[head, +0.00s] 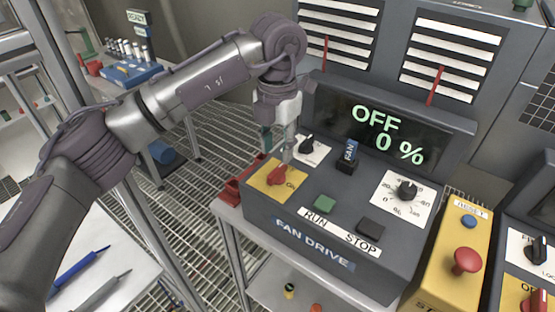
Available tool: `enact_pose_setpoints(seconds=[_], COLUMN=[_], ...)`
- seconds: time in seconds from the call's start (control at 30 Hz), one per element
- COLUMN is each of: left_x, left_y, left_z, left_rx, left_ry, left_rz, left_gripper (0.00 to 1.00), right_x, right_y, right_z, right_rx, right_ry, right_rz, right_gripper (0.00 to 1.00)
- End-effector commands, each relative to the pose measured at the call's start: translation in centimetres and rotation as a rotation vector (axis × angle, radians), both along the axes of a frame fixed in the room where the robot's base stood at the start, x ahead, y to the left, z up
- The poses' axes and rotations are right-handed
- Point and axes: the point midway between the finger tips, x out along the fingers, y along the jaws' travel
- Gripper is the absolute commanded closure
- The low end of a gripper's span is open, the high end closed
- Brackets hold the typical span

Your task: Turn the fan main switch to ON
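The fan drive box (305,257) stands on a metal stand, with its top panel facing me. At its left is a yellow plate (261,184) marked ON, carrying a red rotary switch knob (277,177). The display (385,135) reads OFF and 0 %. My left gripper (285,152) points down just above and behind the red knob. Its tips overlap the knob's far side in this view, so I cannot tell whether they touch it or how far apart they are. My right gripper is not in view.
Beside the knob are a black selector (307,144), a blue FAN tag (350,152), green RUN (325,203) and dark STOP (370,229) buttons, and a black dial (407,191). A yellow reset box (454,262) with a red mushroom button stands at right. Pens lie on the left table.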

Motion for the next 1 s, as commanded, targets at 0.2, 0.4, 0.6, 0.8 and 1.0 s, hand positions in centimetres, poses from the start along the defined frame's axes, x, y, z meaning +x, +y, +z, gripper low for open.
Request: enact_pose_setpoints(seconds=[0.2, 0.4, 0.6, 0.8, 1.0], left_x=[-0.1, 0.0, 0.0, 0.0, 0.0], left_y=[0.0, 0.0, 0.0, -0.1, -0.1], left_z=[-3.7, -5.4, -5.7, -5.7, -5.6], left_rx=[0.000, -0.001, -0.001, -0.001, -0.002], left_ry=[0.003, 0.000, 0.000, 0.000, -0.001], left_rz=[-0.001, -0.002, -0.002, -0.002, -0.002], left_gripper=[0.60, 0.60, 0.60, 0.75, 1.00], right_x=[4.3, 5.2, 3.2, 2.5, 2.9], right_y=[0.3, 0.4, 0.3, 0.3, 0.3], right_z=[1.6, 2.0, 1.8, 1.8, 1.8], right_rx=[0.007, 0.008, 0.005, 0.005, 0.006], right_ry=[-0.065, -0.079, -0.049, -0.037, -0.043], right_rz=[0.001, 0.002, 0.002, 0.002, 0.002], right_gripper=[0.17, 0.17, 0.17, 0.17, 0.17])
